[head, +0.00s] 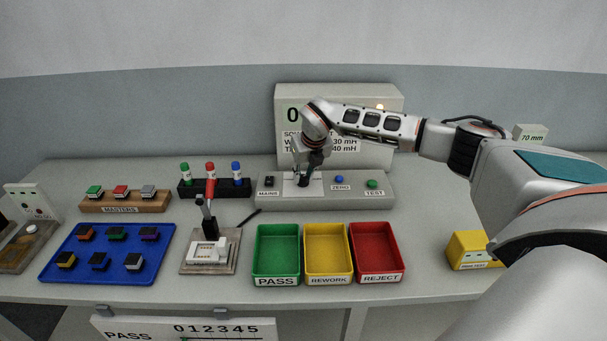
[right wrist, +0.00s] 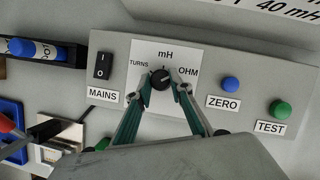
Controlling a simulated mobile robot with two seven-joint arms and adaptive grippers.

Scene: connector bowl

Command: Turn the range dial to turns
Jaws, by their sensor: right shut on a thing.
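The range dial (right wrist: 161,80) is a round black knob on a white plate marked TURNS, mH and OHM. TURNS is to the left of the knob and OHM to the right. My right gripper (right wrist: 162,91) has its two fingers on either side of the knob and is shut on it. In the head view my right gripper (head: 303,181) reaches down onto the grey control panel (head: 335,203) and hides most of the dial. My left gripper is not in view.
On the panel are the MAINS switch (right wrist: 104,66), the blue ZERO button (right wrist: 230,84) and the green TEST button (right wrist: 280,109). A display box (head: 380,100) stands behind. Green (head: 255,262), yellow (head: 327,275) and red (head: 380,268) bins stand in front.

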